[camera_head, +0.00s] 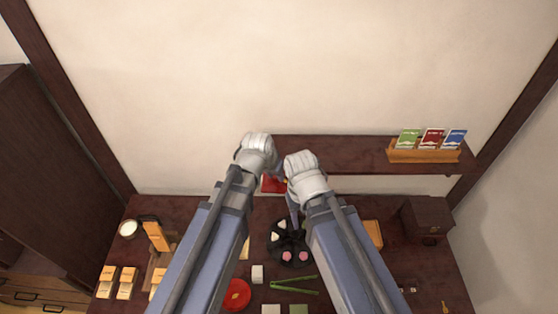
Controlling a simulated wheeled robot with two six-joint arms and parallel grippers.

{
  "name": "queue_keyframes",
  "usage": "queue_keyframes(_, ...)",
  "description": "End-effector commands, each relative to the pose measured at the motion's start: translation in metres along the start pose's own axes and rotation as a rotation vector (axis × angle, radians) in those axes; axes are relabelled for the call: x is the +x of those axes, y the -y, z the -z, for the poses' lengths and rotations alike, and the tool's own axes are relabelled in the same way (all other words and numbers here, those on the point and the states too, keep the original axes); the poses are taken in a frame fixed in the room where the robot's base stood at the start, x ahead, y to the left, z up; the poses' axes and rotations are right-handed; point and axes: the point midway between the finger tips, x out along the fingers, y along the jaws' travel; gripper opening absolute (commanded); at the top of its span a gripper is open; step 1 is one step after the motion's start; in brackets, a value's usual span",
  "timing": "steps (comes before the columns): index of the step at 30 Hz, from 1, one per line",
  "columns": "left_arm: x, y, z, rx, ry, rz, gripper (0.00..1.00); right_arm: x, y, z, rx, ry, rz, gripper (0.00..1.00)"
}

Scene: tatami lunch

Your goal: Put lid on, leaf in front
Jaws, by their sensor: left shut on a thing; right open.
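A black round tray (274,246) with compartments stands on the table below my grippers. White pieces and pink round pieces lie in it. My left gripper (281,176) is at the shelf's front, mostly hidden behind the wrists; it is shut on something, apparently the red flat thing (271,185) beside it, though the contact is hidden. My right gripper (294,212) is open and points down just above the black tray's far side. A red round thing (236,294), possibly a lid or bowl, lies near the front. I cannot make out the leaf for certain.
Green tongs (296,285), a small white block (257,274) and a green square (299,309) lie near the front. Several wooden pieces (127,282) are at left. A dark box (427,220) stands at right. A wall shelf (345,154) carries a packet rack (424,155).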

Motion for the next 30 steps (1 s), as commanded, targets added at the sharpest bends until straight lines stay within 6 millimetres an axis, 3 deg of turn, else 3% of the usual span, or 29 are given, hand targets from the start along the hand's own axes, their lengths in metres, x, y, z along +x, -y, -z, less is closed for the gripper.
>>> queue_keyframes(3,-0.006,-0.004,-0.014,-0.001,0.000,0.001,0.00,0.000,0.000,0.000,0.000,0.000,0.000,0.50)
queue_keyframes(8,-0.007,-0.005,-0.017,-0.002,0.000,0.001,0.00,0.000,0.000,0.000,0.000,0.000,0.000,0.50)
queue_keyframes(14,0.005,-0.004,-0.021,-0.001,0.000,0.001,0.00,0.013,0.001,0.001,-0.001,0.000,0.000,0.50)
queue_keyframes(20,0.042,-0.004,-0.036,-0.001,0.000,0.001,0.00,0.052,0.005,0.003,-0.007,-0.001,-0.001,0.50)
queue_keyframes(30,0.138,-0.004,-0.076,-0.001,0.000,0.001,0.00,0.156,0.014,0.010,-0.021,-0.003,-0.004,0.50)
